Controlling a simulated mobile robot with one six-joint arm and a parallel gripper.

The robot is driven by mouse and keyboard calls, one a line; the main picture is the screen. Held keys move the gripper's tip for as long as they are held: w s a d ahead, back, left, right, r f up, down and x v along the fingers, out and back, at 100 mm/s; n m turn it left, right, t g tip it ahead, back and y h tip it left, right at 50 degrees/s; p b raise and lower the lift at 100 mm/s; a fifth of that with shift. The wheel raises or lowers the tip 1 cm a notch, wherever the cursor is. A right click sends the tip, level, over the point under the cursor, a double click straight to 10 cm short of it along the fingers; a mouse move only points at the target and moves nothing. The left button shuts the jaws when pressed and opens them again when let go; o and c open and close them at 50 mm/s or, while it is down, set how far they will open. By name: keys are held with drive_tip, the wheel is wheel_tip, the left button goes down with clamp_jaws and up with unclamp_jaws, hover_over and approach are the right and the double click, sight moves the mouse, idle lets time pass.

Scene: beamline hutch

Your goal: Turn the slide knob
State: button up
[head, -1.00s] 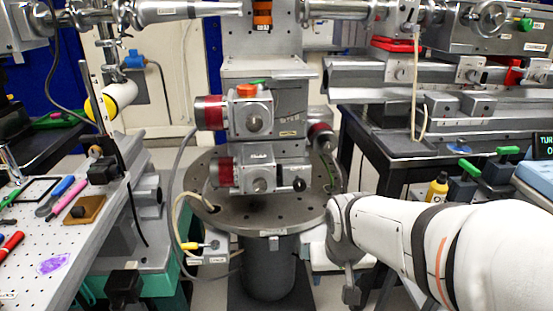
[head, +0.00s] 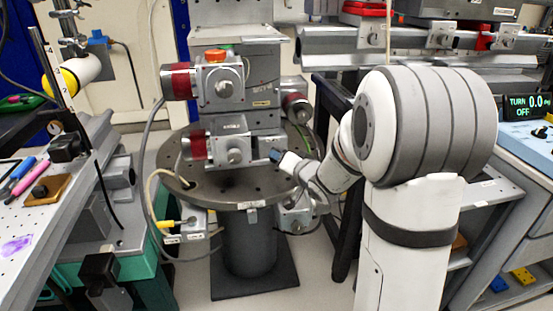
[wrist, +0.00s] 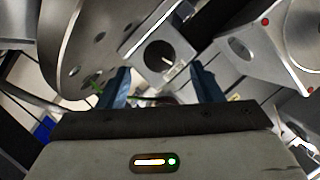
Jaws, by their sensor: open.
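The grey stage stack (head: 240,85) stands on the round holed plate (head: 205,190) in the head view. A silver knob (head: 234,156) shows on the lower stage's front, and another (head: 222,88) on the upper stage. I cannot tell for sure which part is the slide knob. My gripper (head: 276,156) is just right of the lower stage and covers its right part. In the wrist view my gripper (wrist: 161,80) is open, with its two blue fingers apart. A grey block with a round hole (wrist: 160,53) and a thin pin show beyond the fingers.
A display (head: 526,106) at the right reads TURN 0.0, partly cut off, and OFF. A dark bench (head: 330,90) with rails is behind my arm. A perforated bench (head: 60,215) is at the left. A grey cable (head: 148,170) hangs left of the stack.

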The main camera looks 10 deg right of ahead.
drive_tip(key=b+x, duration=0.1)
drive_tip(key=x, duration=0.5)
drive_tip(key=shift+f+b, duration=0.1)
drive_tip(key=shift+b, duration=0.25)
drive_tip(key=c, duration=1)
